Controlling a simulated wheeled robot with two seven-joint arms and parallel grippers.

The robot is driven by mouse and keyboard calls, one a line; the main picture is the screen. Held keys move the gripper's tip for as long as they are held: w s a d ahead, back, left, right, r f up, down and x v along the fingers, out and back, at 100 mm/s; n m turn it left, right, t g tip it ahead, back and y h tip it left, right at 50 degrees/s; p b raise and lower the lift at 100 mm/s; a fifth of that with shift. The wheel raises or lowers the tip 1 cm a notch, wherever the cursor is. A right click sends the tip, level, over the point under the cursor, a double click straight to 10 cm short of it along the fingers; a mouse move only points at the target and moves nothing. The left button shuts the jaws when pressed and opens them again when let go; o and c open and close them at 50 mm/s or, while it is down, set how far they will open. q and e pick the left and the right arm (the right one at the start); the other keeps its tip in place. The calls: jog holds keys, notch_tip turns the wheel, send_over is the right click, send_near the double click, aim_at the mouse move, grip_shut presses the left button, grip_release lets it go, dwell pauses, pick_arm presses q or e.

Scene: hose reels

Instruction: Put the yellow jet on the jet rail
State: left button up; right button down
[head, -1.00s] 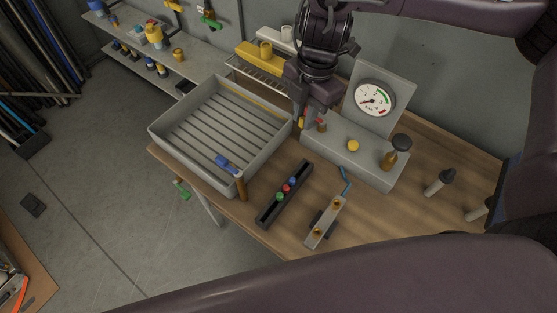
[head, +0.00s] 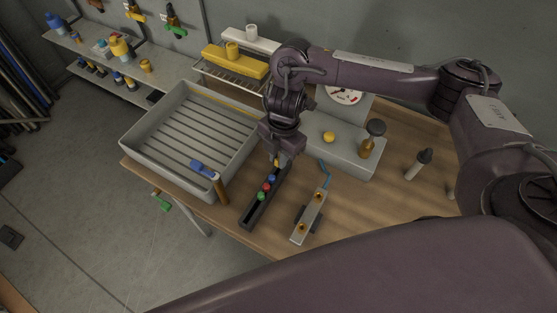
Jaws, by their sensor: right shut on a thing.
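The jet rail (head: 249,217) is a dark narrow tray on the wooden bench. It holds a green jet (head: 262,196), a red jet (head: 266,187) and a blue jet (head: 272,178) in a row. My right gripper (head: 279,159) points down over the rail's far end, just beyond the blue jet. It is shut on the yellow jet (head: 277,163), which shows as a small yellow patch at the fingertips. Whether the jet touches the rail is too small to tell. My left gripper is not in view.
A grey slatted tray (head: 137,161) with a blue-handled tool stands left of the rail. A metal bar with brass fittings (head: 309,216) lies to the right. A grey block (head: 348,153) with a yellow knob and a gauge stands behind.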

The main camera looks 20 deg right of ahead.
notch_tip(320, 180, down, 2)
jog(key=shift+f, duration=0.1)
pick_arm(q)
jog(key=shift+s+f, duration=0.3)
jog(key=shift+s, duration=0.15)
pick_arm(e)
jog(key=shift+f+b, duration=0.45)
jog(key=shift+f, duration=0.1)
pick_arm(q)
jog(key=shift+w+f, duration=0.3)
pick_arm(e)
jog(key=c, duration=1.3)
grip_release()
jog(key=shift+c, duration=0.2)
jog(key=shift+r, duration=0.15)
